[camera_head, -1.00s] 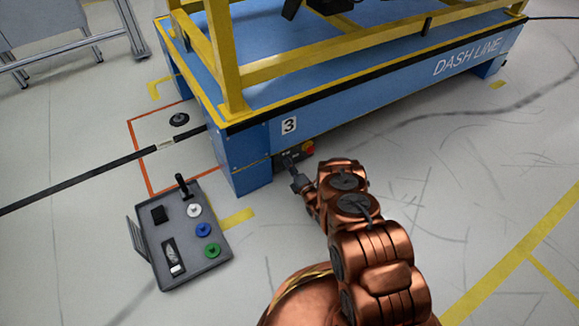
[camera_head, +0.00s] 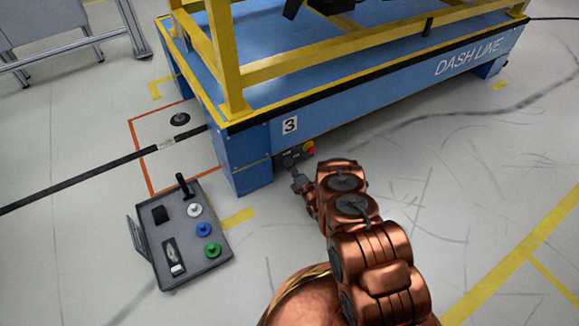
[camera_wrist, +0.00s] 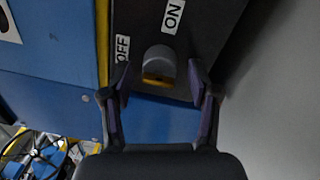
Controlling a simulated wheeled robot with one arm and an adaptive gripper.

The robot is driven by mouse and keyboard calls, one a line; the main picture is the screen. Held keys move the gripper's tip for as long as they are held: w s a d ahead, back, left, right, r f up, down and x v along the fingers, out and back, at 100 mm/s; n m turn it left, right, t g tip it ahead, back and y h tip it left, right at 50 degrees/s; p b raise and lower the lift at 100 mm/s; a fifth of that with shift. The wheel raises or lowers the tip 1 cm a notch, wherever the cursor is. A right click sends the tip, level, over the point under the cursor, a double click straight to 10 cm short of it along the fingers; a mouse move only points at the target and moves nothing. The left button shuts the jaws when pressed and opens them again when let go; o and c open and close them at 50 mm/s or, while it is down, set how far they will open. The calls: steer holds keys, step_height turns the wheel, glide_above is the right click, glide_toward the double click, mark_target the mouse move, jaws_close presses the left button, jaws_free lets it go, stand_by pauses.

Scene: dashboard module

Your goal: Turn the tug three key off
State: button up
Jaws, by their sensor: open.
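The tug three key (camera_wrist: 158,60) is a rounded grey knob with a yellow end, on a dark panel (camera_wrist: 215,30) in the wrist view. An OFF label (camera_wrist: 122,48) is at its left and an ON label (camera_wrist: 172,15) is above it. My gripper (camera_wrist: 159,78) is open, with one finger on each side of the knob; whether either touches it I cannot tell. In the head view my gripper (camera_head: 291,162) is at the low panel under the cart's "3" label (camera_head: 290,125), and the key itself is too small to make out.
The blue cart (camera_head: 390,95) with a yellow frame stands right above the panel. A red button with yellow (camera_head: 309,148) is beside my gripper. An open grey case (camera_head: 190,265) with several coloured knobs lies on the floor at left. The floor at right is clear.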

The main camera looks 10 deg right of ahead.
steer(key=v, duration=1.2)
stand_by(0.4)
stand_by(0.4)
